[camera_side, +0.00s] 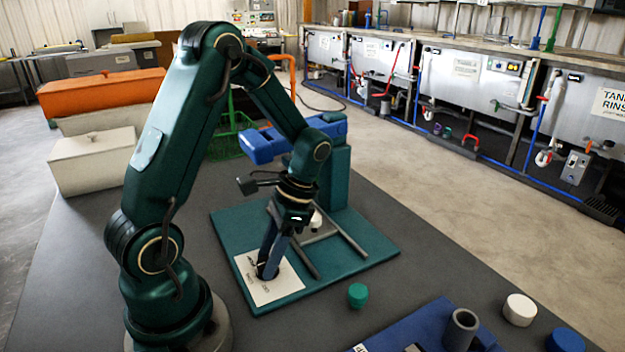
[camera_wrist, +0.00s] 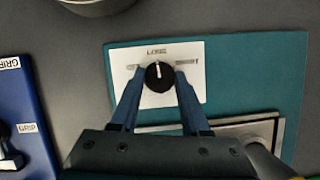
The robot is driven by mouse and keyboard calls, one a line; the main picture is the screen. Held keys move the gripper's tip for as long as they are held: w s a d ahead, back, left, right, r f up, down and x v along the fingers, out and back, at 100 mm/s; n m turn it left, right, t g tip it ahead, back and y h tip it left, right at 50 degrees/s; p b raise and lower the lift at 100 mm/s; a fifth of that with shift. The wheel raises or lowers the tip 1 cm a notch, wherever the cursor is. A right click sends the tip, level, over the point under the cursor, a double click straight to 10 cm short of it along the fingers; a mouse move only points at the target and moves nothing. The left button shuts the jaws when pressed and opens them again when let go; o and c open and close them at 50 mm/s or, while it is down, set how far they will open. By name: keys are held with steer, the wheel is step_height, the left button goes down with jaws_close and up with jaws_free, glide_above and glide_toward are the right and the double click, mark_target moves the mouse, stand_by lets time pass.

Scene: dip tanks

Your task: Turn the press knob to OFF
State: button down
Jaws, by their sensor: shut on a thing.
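The press (camera_side: 340,165) has a teal base, a teal column and a blue head. A white label plate (camera_side: 285,285) lies on its front corner; it also shows in the wrist view (camera_wrist: 195,92). The round black press knob (camera_wrist: 158,78) sits on this plate, its white pointer line towards the top of the picture. Small print stands above the knob and to both sides, too blurred to read. My gripper (camera_side: 267,272) reaches down to the plate. In the wrist view its blue fingers (camera_wrist: 158,73) are shut on the knob, one on each side. The side view hides the knob behind the fingers.
A green cap (camera_side: 357,295), a white disc (camera_side: 519,309) and a blue cap (camera_side: 565,341) stand right of the press. A blue tray (camera_side: 420,325) with a grey cup (camera_side: 461,328) is at the front. Metal rails (camera_side: 345,235) lie on the press base behind my gripper.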

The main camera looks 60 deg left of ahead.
steer(key=n+h, duration=0.1)
steer(key=n, duration=0.2)
steer(key=n+h, duration=0.1)
steer(key=n, duration=0.2)
steer(key=shift+a, duration=0.2)
steer(key=n+h, duration=0.1)
steer(key=n, duration=0.1)
steer(key=n+t, duration=0.1)
steer(key=n, duration=0.1)
steer(key=shift+a+n+h, duration=0.1)
steer(key=shift+n+h, duration=0.3)
steer(key=shift+t, duration=0.3)
steer(key=shift+c, duration=1.9)
jaws_free()
